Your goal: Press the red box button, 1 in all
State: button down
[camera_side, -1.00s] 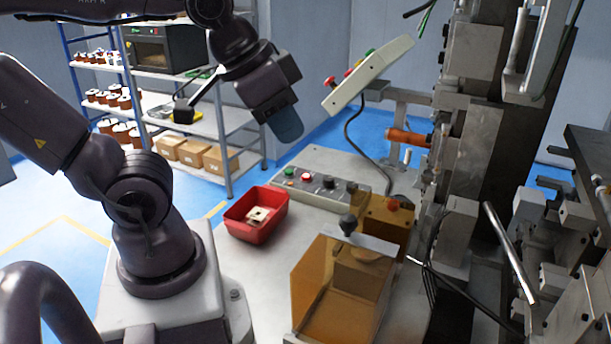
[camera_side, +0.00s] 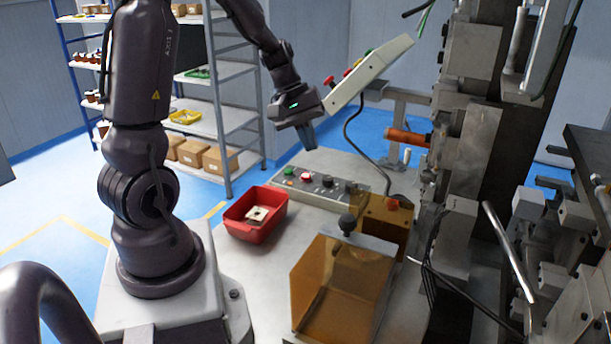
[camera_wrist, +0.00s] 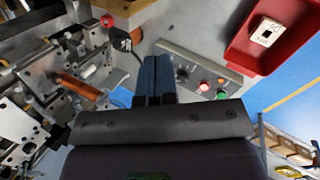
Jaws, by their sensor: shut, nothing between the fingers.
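The grey button box (camera_side: 318,196) lies on the table with a red button (camera_side: 306,177), a green button (camera_side: 289,171) and black knobs. In the wrist view its red button (camera_wrist: 205,87) and green button (camera_wrist: 222,95) show right of my fingers. Another red button (camera_side: 393,204) sits on an amber housing (camera_side: 376,222), and it also shows in the wrist view (camera_wrist: 107,20). My gripper (camera_side: 312,145) is shut and empty, pointing down above the back of the button box, apart from it. In the wrist view my gripper (camera_wrist: 156,60) has its fingers together.
A tilted panel (camera_side: 375,72) with red and green buttons stands close behind my gripper. A red bin (camera_side: 240,226) holding a pale part sits at front left of the button box. A clear amber guard (camera_side: 325,285) and the winder machine (camera_side: 470,150) stand to the right.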

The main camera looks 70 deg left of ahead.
jog(key=w+a+f+n+t, duration=0.25)
jog(key=a+f+n, duration=0.55)
jog(key=a, duration=0.5)
jog(key=n+t+y, duration=0.2)
jog(key=n+t, duration=0.1)
jog(key=n, duration=0.1)
send_over(305, 176)
jog(key=shift+r, duration=0.4)
jog(key=shift+f, duration=0.1)
jog(key=shift+f, duration=4.35)
jog(key=shift+f, duration=0.15)
jog(key=shift+f, duration=0.25)
